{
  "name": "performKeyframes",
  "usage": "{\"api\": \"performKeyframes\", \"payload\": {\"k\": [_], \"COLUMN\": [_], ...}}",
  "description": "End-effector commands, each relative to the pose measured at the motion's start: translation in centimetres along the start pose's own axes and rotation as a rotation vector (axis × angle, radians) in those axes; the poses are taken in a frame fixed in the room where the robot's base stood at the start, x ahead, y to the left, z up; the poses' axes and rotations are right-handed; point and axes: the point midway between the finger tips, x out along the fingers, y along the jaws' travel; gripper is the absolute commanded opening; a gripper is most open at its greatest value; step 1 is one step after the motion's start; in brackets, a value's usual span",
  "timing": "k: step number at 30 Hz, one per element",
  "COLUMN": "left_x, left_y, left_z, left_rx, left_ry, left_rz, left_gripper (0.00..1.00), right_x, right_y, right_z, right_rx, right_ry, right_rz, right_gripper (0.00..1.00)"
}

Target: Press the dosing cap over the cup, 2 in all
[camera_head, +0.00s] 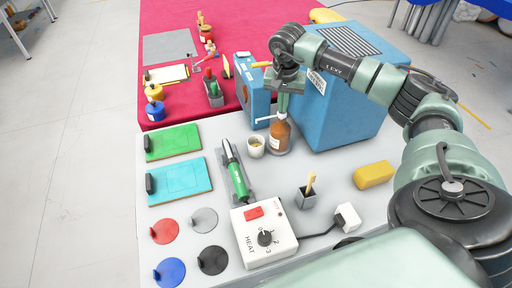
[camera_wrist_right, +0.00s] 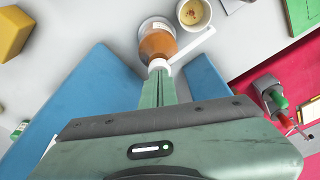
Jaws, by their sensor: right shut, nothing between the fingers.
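An amber bottle (camera_head: 279,137) stands upright on the grey table in front of the blue box. Its white dosing cap (camera_head: 281,115) has a spout that points left, towards the cup. A small white cup (camera_head: 256,146) stands just left of the bottle, with some yellowish stuff inside. My right gripper (camera_head: 283,103) points down with its shut fingertips right at the cap top; whether they touch it I cannot tell. In the right wrist view the bottle (camera_wrist_right: 157,45), the spout cap (camera_wrist_right: 160,65) and the cup (camera_wrist_right: 193,13) show beyond the fingertips (camera_wrist_right: 157,76). My left gripper is not in view.
A large blue box (camera_head: 335,110) stands close behind and right of the bottle. A soldering-iron-like green tool (camera_head: 237,175), a HEAT control box (camera_head: 264,234), a small grey holder (camera_head: 306,196) and a yellow block (camera_head: 373,175) are nearer. Coloured discs (camera_head: 166,231) lie at front left.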

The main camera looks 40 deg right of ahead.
Motion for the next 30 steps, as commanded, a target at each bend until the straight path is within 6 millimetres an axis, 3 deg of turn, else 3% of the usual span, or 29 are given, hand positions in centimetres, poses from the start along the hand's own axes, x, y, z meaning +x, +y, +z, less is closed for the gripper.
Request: {"api": "performKeyframes", "payload": {"k": [7,20,30], "left_x": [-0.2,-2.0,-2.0], "left_y": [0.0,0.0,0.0], "left_z": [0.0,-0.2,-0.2], "left_rx": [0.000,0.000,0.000], "left_ry": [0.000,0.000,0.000], "left_rz": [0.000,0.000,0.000], "left_gripper": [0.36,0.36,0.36], "right_x": [0.0,-2.4,-2.5], "right_y": [0.0,0.0,0.0], "right_z": [0.3,-0.3,-0.4], "right_rx": [-0.003,-0.003,-0.002], "right_ry": [-0.009,-0.007,-0.004], "right_rz": [0.006,0.004,0.003], "right_gripper": [0.00,0.00,0.00]}}
